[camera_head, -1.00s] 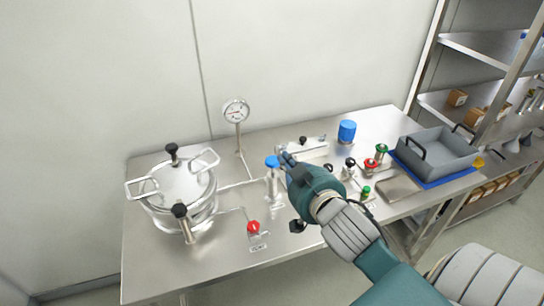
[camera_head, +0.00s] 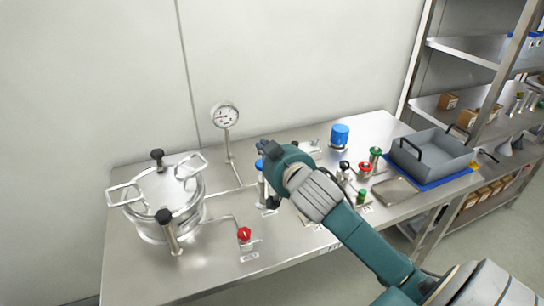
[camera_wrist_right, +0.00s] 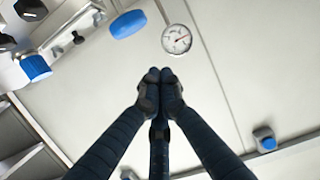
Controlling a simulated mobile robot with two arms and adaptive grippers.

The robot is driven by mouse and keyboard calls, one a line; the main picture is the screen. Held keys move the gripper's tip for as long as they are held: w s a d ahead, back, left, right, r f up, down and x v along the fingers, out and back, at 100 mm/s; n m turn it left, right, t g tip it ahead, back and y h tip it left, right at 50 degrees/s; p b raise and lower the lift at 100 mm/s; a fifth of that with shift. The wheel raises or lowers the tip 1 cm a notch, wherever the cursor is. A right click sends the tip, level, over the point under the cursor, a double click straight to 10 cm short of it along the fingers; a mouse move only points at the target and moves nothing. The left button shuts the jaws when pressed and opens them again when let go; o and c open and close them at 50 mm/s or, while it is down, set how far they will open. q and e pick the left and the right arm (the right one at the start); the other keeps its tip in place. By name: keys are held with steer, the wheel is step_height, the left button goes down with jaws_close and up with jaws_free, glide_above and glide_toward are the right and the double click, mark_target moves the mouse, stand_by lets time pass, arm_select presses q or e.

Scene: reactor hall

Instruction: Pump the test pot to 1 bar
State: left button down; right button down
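The steel test pot (camera_head: 168,200) with black-knobbed clamps stands at the left of the bench, lid on. The round gauge (camera_head: 225,115) stands on a stem behind it; it also shows in the wrist view (camera_wrist_right: 177,39), its reading too small to tell. The slim hand pump (camera_head: 264,190) with a blue top stands right of the pot, partly hidden by my right gripper (camera_head: 265,147). That gripper is at and just above the pump's top. In the wrist view its dark fingertips (camera_wrist_right: 160,80) meet, with nothing visible between them. My left gripper is out of view.
A red-knobbed valve (camera_head: 245,235) sits in front of the pump. Right of my arm are a blue-capped item (camera_head: 340,135), red and green knobs, a flat plate (camera_head: 395,191) and a grey tray (camera_head: 432,160) on a blue mat. Shelves stand at the right.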

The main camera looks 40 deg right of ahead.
steer(key=shift+w+f, duration=0.2)
steer(key=shift+f, duration=1.9)
